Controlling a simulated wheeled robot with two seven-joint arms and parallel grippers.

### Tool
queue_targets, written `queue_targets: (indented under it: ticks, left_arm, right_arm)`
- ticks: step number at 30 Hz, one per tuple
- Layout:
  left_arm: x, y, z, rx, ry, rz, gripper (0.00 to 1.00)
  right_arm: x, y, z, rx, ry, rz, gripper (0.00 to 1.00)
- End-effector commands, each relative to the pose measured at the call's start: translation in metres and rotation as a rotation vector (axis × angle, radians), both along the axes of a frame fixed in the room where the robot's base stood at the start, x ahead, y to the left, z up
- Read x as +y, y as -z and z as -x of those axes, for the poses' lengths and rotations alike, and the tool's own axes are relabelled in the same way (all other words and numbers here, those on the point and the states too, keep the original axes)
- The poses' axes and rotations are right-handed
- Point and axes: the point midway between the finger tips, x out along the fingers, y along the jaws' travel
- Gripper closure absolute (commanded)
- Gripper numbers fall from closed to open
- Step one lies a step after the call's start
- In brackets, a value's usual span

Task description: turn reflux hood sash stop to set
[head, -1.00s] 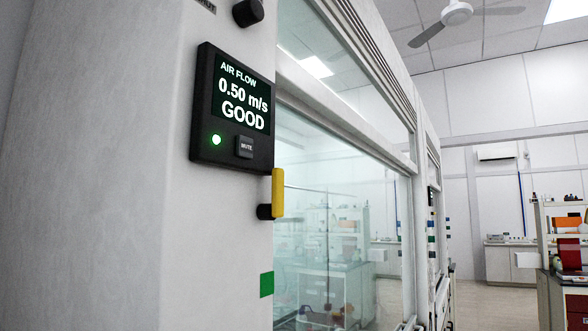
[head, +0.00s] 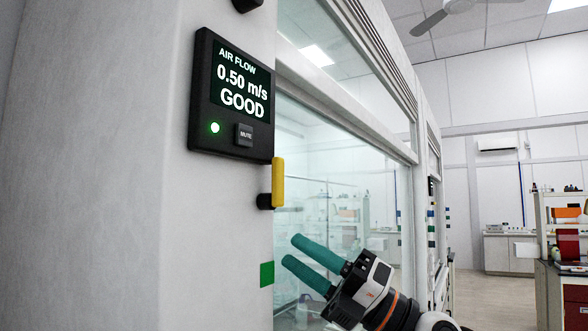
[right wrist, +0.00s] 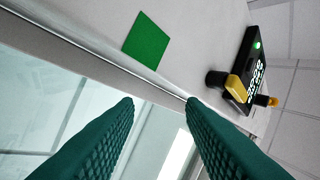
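The sash stop is a yellow lever (head: 278,182) on a black knob (head: 264,201), on the hood's front post just below the airflow display. In the head view the lever stands upright. In the right wrist view the yellow lever (right wrist: 236,89) and its black hub show right of the fingers. My right gripper (head: 292,250) has teal fingers, parted and empty. It is below and slightly right of the lever, apart from it, in front of the glass. The fingers also show in the right wrist view (right wrist: 160,101). My left gripper is not in view.
The airflow display (head: 232,98) reads 0.50 m/s GOOD, with a green light. A green square (head: 267,274) is on the post below the lever. Another black knob (head: 246,4) is above the display. The glass sash (head: 315,150) is to the right.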

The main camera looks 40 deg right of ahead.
Motion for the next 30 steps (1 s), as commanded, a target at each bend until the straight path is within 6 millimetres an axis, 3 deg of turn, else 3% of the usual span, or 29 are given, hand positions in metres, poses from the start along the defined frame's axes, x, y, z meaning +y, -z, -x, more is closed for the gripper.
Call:
queue_targets:
  ticks: [1,6,10,15,20,30]
  left_arm:
    - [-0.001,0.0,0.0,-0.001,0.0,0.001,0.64]
    - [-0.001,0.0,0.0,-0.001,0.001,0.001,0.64]
    - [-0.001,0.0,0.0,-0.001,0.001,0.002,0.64]
    - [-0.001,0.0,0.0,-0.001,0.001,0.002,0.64]
    - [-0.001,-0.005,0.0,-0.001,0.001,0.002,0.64]
    - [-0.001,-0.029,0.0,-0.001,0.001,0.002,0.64]
  right_arm:
    - [0.01,-0.026,0.019,-0.055,0.023,0.168,0.64]
    - [0.024,-0.076,0.075,-0.126,0.187,0.648,0.64]
    - [0.016,-0.101,0.114,-0.109,0.377,0.907,0.64]
    - [0.004,-0.117,0.143,-0.068,0.537,1.051,0.64]
    - [0.005,-0.12,0.138,-0.052,0.568,1.078,0.64]
    - [0.03,-0.12,0.077,-0.049,0.564,1.079,0.64]
